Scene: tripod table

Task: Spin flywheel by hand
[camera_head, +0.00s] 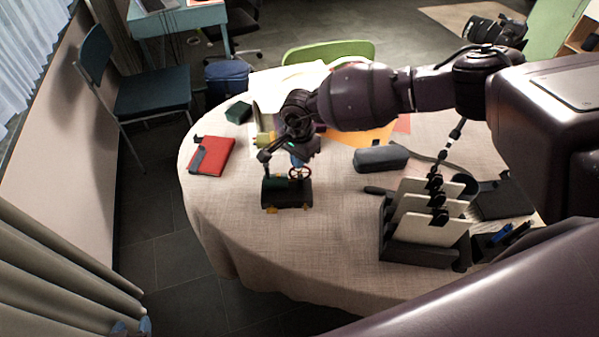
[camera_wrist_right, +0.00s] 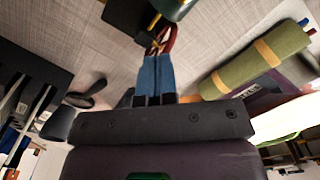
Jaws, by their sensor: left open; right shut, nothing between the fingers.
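A small dark model engine (camera_head: 287,196) stands on the cloth-covered round table (camera_head: 250,250). Its spoked flywheel (camera_head: 300,173) with a reddish rim is on its upper right; the wheel also shows in the right wrist view (camera_wrist_right: 164,40). My right gripper (camera_head: 298,162) is shut and empty, its blue fingers (camera_wrist_right: 155,76) pointing at the flywheel. The fingertips are right at the rim; I cannot tell if they touch it. The fingers hide part of the wheel. My left gripper (camera_head: 132,327) shows only as blue fingertips at the bottom left edge, away from the table, open.
A red notebook (camera_head: 212,156) and a green box (camera_head: 239,112) lie left of the engine. A dark case (camera_head: 381,158) and a black rack with white panels (camera_head: 427,228) stand to the right. A green roll (camera_wrist_right: 256,61) lies beside the right gripper. The front left tabletop is clear.

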